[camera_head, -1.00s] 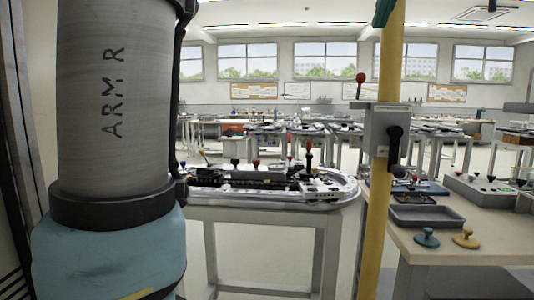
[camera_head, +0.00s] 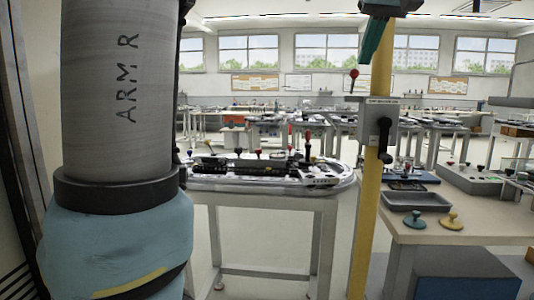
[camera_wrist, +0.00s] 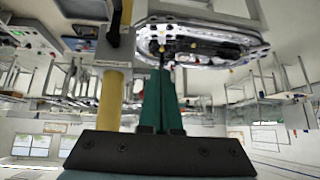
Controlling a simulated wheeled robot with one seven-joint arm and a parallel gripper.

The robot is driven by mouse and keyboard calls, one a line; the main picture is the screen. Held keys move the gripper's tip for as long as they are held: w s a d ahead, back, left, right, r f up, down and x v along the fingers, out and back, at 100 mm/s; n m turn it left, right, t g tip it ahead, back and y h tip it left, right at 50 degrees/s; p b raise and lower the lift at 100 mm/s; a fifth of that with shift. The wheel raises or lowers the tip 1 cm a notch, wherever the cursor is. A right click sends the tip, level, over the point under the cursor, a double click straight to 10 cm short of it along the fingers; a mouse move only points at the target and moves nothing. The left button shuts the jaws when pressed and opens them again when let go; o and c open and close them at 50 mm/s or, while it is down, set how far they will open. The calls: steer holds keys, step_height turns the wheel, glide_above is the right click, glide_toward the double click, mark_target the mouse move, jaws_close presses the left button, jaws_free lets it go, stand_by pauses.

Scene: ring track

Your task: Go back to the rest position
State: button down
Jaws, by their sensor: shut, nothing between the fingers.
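My gripper (camera_head: 366,55) hangs in from the top edge of the head view, its green fingers in front of the yellow post (camera_head: 372,170). In the wrist view my gripper (camera_wrist: 160,72) shows its two green fingers side by side, shut and empty. That view is turned upside down.
A ring track (camera_head: 265,176) on a white-grey table stands left of the post. At right, a workbench (camera_head: 475,225) bears a grey tray (camera_head: 415,201), a teal knob (camera_head: 415,220), a yellow knob (camera_head: 451,220) and a control box (camera_head: 470,178). Floor shows between the tables.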

steer(key=w+a+f+m+g+p, duration=0.1)
steer(key=a+f, duration=0.4)
steer(key=f, duration=0.3)
steer(key=w+a+f+g+p, duration=0.1)
steer(key=w+a+f+g, duration=0.1)
steer(key=a+f, duration=0.35)
steer(key=w+a+f+m+g+p, duration=0.1)
steer(key=a+f, duration=0.3)
steer(key=f, duration=0.6)
steer(key=s+a+f+n+g+p, duration=0.1)
steer(key=s+a+f+g, duration=0.1)
steer(key=s+a+f, duration=0.8)
step_height(320, 180, down, 4)
steer(key=a, duration=0.2)
steer(key=shift+s+a+p, duration=0.25)
steer(key=shift+a+p, duration=0.05)
steer(key=shift+p, duration=0.05)
steer(key=shift+r, duration=0.1)
